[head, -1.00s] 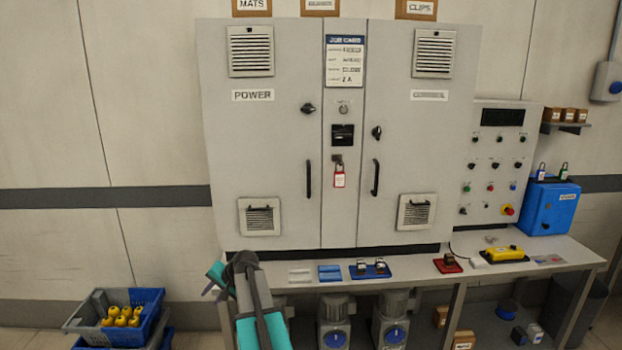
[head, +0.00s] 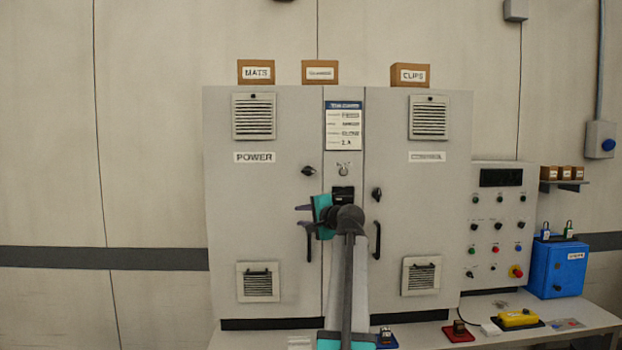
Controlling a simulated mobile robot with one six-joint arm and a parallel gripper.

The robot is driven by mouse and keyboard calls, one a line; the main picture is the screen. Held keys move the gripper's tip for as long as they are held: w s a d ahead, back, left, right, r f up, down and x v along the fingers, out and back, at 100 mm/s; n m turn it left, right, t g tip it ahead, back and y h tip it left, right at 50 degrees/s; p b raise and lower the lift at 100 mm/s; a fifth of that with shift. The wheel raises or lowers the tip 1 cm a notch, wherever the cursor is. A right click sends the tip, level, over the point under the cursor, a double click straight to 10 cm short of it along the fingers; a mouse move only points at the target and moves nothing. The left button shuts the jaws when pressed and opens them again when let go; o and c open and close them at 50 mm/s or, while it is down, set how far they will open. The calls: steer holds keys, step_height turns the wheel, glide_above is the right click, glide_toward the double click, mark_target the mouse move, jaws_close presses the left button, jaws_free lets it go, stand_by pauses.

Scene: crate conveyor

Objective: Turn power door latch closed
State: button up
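The power door (head: 265,215) is the left grey cabinet door, flat in line with the cabinet front. Its latch (head: 308,171) is a small black knob near the door's right edge, turned with its pointer to the side. My gripper (head: 303,209) is below the latch, in front of the top of the black power door handle (head: 309,248), pointing left. A dark finger shows; the other is not clearly told apart from the handle. No held thing is visible. My arm hides part of the centre panel.
The control door (head: 425,220) on the right has its own black latch (head: 377,194) and handle (head: 377,240). A button panel (head: 496,225) and blue box (head: 558,268) stand on the bench (head: 590,315) at right. The wall left of the cabinet is clear.

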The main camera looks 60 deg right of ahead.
mark_target(310, 172)
steer(key=s+d+r+m+t+h, duration=0.1)
steer(key=s+d+r+h, duration=0.1)
steer(key=s+r, duration=0.7)
step_height(310, 172, up, 4)
steer(key=shift+s+d+r+m+h+b, duration=0.1)
steer(key=shift+s+d+m+h+b, duration=0.1)
steer(key=shift+d+m+h+b, duration=0.15)
steer(key=shift+w, duration=0.1)
steer(key=p+x, duration=0.1)
steer(key=x, duration=1.2)
steer(key=shift+w+d+p, duration=0.1)
steer(key=shift+w+p, duration=0.2)
